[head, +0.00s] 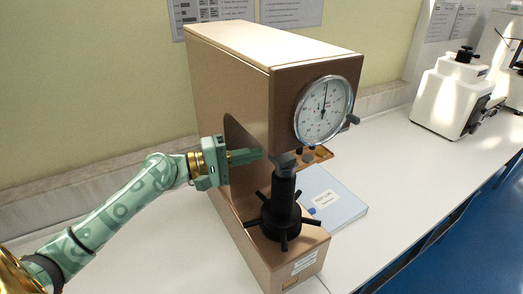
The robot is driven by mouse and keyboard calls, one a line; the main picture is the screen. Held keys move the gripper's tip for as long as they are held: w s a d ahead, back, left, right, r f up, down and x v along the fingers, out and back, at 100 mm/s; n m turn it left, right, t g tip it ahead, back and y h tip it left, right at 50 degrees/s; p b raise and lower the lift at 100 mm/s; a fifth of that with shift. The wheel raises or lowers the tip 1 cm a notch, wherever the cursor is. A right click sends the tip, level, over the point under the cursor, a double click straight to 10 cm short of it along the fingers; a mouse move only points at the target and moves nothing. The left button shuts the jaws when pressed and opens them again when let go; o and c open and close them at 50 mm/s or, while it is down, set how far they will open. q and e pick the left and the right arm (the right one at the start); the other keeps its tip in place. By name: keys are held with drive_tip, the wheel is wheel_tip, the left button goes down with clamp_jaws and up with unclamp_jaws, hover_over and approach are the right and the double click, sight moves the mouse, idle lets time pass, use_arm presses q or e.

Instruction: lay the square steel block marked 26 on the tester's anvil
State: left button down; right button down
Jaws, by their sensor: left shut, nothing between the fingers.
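The tester (227,85) is a tall brown cabinet with a round dial (323,110) on its front. Below the dial its black spindle (284,188) stands upright on the base, with a spoked handwheel (281,222). A small dark grey flat-topped piece (282,160) is at the spindle's top, where the anvil is. I cannot tell whether it is the bare anvil or a block on it, and no number 26 is readable. My left gripper (258,155) is shut and empty, its green fingers pointing right, just left of that piece. My right gripper is out of view.
A small brown shelf (325,153) with small dark pieces juts out behind the spindle. A pale blue booklet (331,199) lies on the white bench (390,160) to the right. A white instrument (447,95) stands further right. The bench between is clear.

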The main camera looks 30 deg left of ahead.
sight(269, 157)
use_arm(q)
drive_tip(key=shift+x, duration=1.45)
drive_tip(key=shift+s+d+p, duration=0.1)
drive_tip(key=shift+d+p, duration=0.05)
drive_tip(key=shift+p, duration=0.15)
drive_tip(key=shift+s+d+p, duration=0.3)
drive_tip(key=shift+s+d, duration=0.15)
drive_tip(key=shift+d, duration=0.3)
